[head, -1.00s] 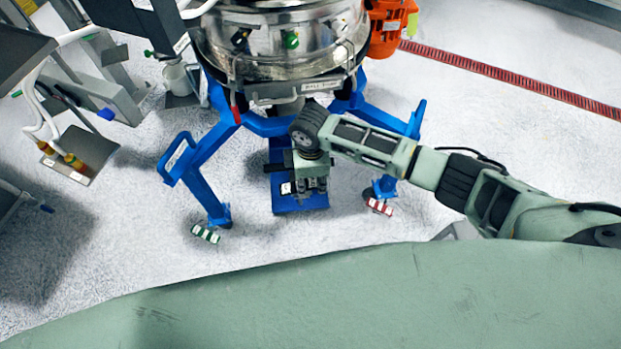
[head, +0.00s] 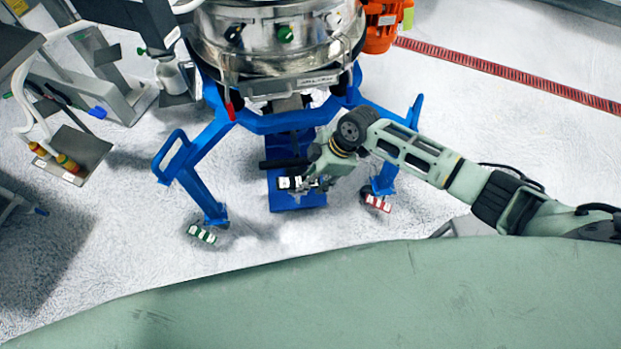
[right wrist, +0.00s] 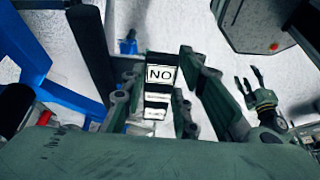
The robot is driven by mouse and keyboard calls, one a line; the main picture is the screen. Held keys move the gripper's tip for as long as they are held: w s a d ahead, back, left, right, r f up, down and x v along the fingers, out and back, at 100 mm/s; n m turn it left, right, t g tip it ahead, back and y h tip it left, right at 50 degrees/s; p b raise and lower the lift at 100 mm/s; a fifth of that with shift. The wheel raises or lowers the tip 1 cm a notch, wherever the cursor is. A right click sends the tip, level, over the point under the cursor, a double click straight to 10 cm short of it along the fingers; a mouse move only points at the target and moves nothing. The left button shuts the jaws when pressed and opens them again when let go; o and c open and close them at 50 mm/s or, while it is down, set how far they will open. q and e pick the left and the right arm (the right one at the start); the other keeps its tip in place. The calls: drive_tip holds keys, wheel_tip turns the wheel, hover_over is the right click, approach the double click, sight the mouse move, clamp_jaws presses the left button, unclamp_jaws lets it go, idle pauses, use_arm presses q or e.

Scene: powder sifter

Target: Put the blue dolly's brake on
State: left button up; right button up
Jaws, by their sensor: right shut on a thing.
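The blue dolly (head: 205,140) stands under a steel vessel, its legs spread over the floor. A green-marked piece (head: 202,233) sits at its left foot and a red-marked piece (head: 376,203) at its right foot. My right gripper (head: 308,184) is low over the blue plate (head: 298,203) between the legs. It is shut on a dark piece with white labels (head: 291,183). In the right wrist view, that labelled piece (right wrist: 160,75) reads "NO" and lies between the fingers (right wrist: 158,82). My left gripper (right wrist: 249,82) shows only in the right wrist view, open and empty.
The steel vessel (head: 270,50) and an orange motor (head: 382,28) are above the dolly. Grey equipment with hoses (head: 75,150) stands at the left. A red floor grate (head: 510,76) runs along the right.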

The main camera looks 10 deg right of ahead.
drive_tip(key=shift+d+f+y+b, duration=0.15)
drive_tip(key=shift+f+y+b, duration=0.1)
drive_tip(key=shift+y+b, duration=0.45)
drive_tip(key=o, duration=1.1)
drive_tip(key=shift+o, duration=0.2)
drive_tip(key=shift+r, duration=0.1)
drive_tip(key=v, duration=1.2)
drive_tip(key=shift+s, duration=0.1)
